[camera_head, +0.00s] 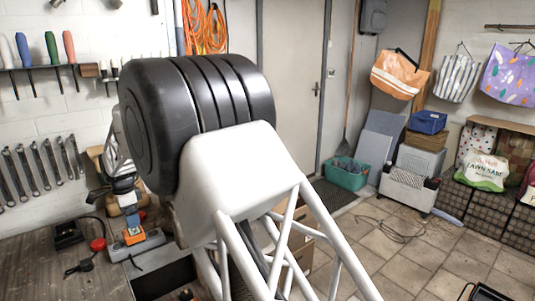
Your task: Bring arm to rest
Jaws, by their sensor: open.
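My arm fills the middle of the camera_head view, with a large black joint and a white link close to the camera. My gripper (127,203) is small and partly hidden at the left, beyond the black joint. It points down over the workbench (35,260) and is open. An orange and blue device (134,236) stands on the bench just below the gripper. I cannot tell whether the two touch. I see nothing clearly held between the fingers.
A red button (98,244) and a black box (68,234) are on the bench. Wrenches (42,168) hang on the left wall. The tiled floor at right has a loose cable (392,230).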

